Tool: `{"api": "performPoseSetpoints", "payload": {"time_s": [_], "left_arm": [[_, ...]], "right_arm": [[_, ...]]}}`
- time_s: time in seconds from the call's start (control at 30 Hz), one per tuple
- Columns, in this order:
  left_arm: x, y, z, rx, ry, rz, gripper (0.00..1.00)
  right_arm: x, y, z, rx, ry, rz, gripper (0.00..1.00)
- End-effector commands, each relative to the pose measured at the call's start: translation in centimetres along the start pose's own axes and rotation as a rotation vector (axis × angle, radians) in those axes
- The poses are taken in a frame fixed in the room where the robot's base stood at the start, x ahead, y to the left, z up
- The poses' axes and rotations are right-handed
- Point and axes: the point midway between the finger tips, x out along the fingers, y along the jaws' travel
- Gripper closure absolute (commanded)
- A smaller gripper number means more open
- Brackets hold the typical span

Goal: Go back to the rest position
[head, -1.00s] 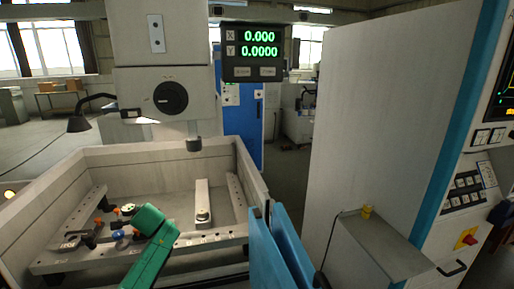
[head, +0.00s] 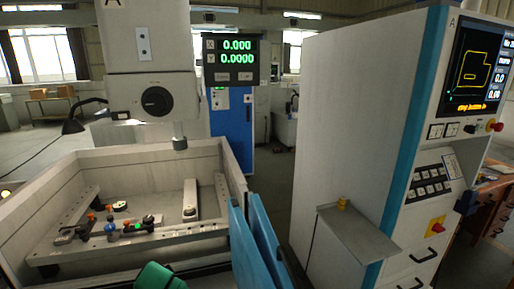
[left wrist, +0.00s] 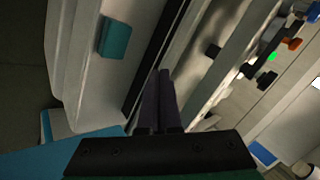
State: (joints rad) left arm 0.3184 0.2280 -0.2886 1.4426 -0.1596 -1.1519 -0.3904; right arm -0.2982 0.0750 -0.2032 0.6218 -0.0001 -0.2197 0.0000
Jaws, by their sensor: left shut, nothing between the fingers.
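My left arm shows as a green part (head: 160,277) at the bottom edge of the head view, in front of the machine's work tank (head: 215,158). Its fingers are out of that view. In the left wrist view my left gripper (left wrist: 162,78) has its two dark fingers close together, with nothing between them. It hangs beside the tank's wall, apart from the clamps. My right gripper is not in either view.
Inside the tank, clamps and a small part with a green light (head: 138,226) sit on a front rail (head: 180,237). Blue panels (head: 262,240) stand at the tank's right corner. A grey cabinet (head: 350,120) with a small shelf (head: 358,230) stands at right. Floor shows between.

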Motion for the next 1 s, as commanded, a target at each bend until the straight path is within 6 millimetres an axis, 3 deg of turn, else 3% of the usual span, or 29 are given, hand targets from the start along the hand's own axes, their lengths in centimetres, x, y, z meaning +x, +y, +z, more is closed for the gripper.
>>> {"api": "performPoseSetpoints", "payload": {"time_s": [0.03,0.1,0.3,0.5,0.77,0.8,1.0], "left_arm": [[-0.8,2.5,1.1,-0.044,-0.001,0.045,1.0],[-2.2,5.7,2.8,-0.117,-0.008,0.11,1.0],[-7.4,12.2,7.4,-0.31,-0.051,0.258,1.0],[-12.1,15.3,11.0,-0.449,-0.104,0.349,1.0],[-17.4,17.3,14.4,-0.579,-0.168,0.42,1.0],[-17.4,17.7,14.7,-0.59,-0.177,0.426,1.0],[-12.3,20.8,15.5,-0.578,-0.196,0.435,1.0]], "right_arm": [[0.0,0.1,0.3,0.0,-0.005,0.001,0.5],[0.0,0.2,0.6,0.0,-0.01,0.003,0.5],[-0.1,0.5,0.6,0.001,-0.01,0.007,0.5],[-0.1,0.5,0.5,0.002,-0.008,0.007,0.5],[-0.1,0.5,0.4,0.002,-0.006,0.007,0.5],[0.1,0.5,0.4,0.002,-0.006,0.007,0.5],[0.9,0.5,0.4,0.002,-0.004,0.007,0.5]]}}
